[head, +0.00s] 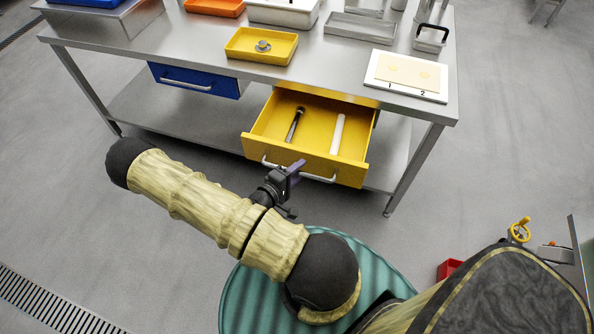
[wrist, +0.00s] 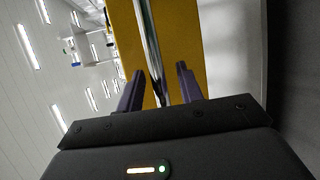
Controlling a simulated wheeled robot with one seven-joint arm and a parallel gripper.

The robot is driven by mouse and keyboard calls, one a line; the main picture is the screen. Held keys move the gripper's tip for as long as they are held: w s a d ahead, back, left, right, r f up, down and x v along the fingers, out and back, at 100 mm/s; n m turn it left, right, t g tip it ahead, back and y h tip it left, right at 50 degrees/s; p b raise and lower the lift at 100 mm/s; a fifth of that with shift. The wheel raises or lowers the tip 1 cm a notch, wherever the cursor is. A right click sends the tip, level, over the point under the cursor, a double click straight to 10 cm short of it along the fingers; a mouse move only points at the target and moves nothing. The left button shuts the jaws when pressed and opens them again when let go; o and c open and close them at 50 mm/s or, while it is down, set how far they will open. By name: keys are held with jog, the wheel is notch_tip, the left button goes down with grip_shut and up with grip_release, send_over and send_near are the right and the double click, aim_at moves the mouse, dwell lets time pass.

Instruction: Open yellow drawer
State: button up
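The yellow drawer (head: 350,168) is pulled well out from under the steel table. It holds a dark-handled tool (head: 295,125) and a white roller-like stick (head: 338,134). Its pale bar handle (head: 318,178) runs along the front. My gripper (head: 297,167) is at the handle, left of its middle. In the wrist view, the two purple fingers (wrist: 158,90) stand apart, with the handle bar (wrist: 150,45) running between them and the yellow drawer front (wrist: 188,40) behind. Gaps show on both sides of the bar, so the gripper looks open around it.
A shut blue drawer (head: 196,80) is to the left. On the steel table (head: 330,72) are a yellow tray (head: 240,48) with a metal piece, a numbered white board (head: 385,82) and several containers. A red box (head: 449,268) is on the floor at right.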

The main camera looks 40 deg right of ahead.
jog(key=v, duration=1.7)
jog(key=shift+a, duration=0.15)
jog(key=shift+r, duration=0.1)
